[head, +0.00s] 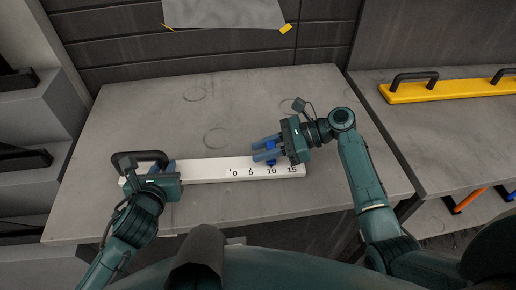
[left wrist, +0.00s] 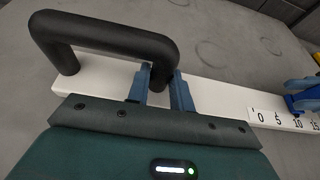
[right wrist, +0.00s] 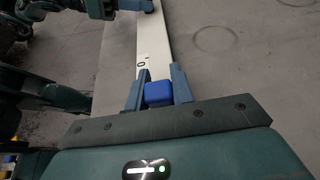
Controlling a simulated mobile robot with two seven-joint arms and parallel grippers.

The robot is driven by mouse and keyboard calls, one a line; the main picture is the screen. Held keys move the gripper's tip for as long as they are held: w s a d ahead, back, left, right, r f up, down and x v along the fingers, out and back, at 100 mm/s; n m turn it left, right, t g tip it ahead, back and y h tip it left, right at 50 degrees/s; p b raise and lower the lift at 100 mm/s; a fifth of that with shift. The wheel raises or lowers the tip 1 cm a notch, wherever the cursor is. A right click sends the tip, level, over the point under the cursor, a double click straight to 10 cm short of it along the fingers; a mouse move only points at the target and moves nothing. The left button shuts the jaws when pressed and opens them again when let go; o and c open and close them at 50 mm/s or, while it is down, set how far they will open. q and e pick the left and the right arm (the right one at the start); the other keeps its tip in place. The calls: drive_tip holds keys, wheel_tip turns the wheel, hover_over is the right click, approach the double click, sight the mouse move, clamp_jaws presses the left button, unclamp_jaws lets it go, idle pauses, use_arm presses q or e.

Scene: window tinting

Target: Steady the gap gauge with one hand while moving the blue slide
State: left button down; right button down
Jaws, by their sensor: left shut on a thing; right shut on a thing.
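The gap gauge is a long white bar (head: 205,171) lying on the grey table, with a scale marked 0, 5, 10, 15 at its right end. A black handle (head: 140,157) stands on its left end. My left gripper (head: 163,167) is shut on the handle; the left wrist view shows the fingers (left wrist: 160,92) on either side of one handle leg. The blue slide (right wrist: 158,93) sits on the bar. My right gripper (head: 266,151) is shut on it, with fingers on both sides, near the 10 mark in the head view. The fingers partly hide the slide and scale.
A yellow bar with black handles (head: 440,91) lies on a second surface at the right. A grey sheet with yellow corners (head: 225,12) hangs on the back wall. Orange and blue handled items (head: 468,201) are on a lower shelf. The table (head: 130,115) behind the gauge is clear.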

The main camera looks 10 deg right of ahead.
use_arm(q)
drive_tip(key=shift+r, duration=0.15)
use_arm(e)
drive_tip(key=c, duration=1.2)
unclamp_jaws()
drive_tip(key=v, duration=1.2)
drive_tip(key=shift+r, duration=0.1)
use_arm(q)
drive_tip(key=c, duration=0.7)
unclamp_jaws()
drive_tip(key=shift+o, duration=0.2)
drive_tip(key=shift+s, duration=0.15)
drive_tip(key=shift+v, duration=2.8)
